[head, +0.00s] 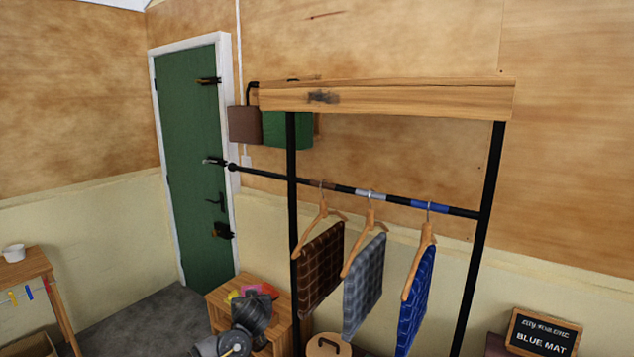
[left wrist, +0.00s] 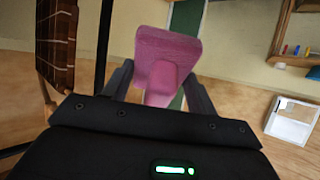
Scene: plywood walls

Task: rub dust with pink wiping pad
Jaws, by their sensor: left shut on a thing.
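In the left wrist view a pink wiping pad (left wrist: 167,50) with a pink handle is between the two fingers of my left gripper (left wrist: 158,84), which is shut on the handle. In the head view my left gripper (head: 256,310) is low in the picture, in front of a small wooden box. Pink, red and yellow patches show just behind it; I cannot tell which belong to the pad. A dark smudge (head: 323,97), which may be the dust, is on the front of the wooden beam (head: 420,99) topping the clothes rack, well above the gripper. My right gripper is not in view.
The rack's black rail (head: 390,198) holds a brown cloth (head: 320,270), a grey cloth (head: 364,287) and a blue cloth (head: 413,310) on hangers. The wooden box (head: 222,303) stands left of the rack. A green door (head: 193,170) is behind. A "BLUE MAT" sign (head: 543,333) is at lower right.

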